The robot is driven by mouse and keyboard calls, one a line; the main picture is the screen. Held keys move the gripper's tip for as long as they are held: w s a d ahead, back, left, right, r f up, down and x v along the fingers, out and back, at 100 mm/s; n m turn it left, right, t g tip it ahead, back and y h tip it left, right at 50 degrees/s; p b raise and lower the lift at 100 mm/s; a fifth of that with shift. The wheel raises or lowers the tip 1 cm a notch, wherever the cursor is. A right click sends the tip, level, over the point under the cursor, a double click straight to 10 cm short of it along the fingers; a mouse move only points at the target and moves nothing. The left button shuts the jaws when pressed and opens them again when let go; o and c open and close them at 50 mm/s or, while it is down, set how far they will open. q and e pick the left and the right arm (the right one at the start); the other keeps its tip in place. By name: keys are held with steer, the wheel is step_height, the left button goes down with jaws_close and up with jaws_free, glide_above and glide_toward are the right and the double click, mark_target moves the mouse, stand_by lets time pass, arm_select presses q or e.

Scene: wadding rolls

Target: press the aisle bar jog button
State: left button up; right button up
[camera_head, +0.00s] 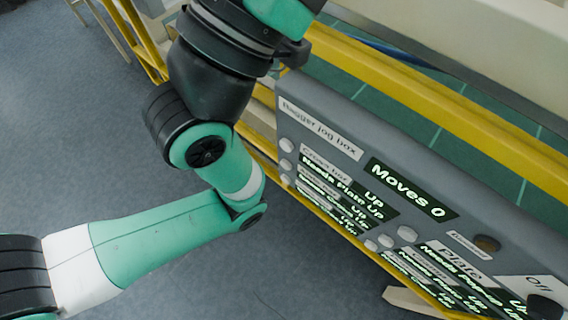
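The grey jog box (410,150) stands at the right, tilted in the view, with a "Bagger jog box" label (320,128) at its upper left. The top small label seems to read "Cross bar"; the ones below are too small to read, so I cannot tell which button is the aisle bar's. More pale buttons (408,233) sit lower right beside a "Plate" label. My green and black arm comes in from the left. No gripper fingertips show.
Blue-grey floor (80,160) is open at the left. My arm passes close to the box's left edge.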

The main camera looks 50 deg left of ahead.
arm_select(q)
jaws_close()
stand_by(1.2)
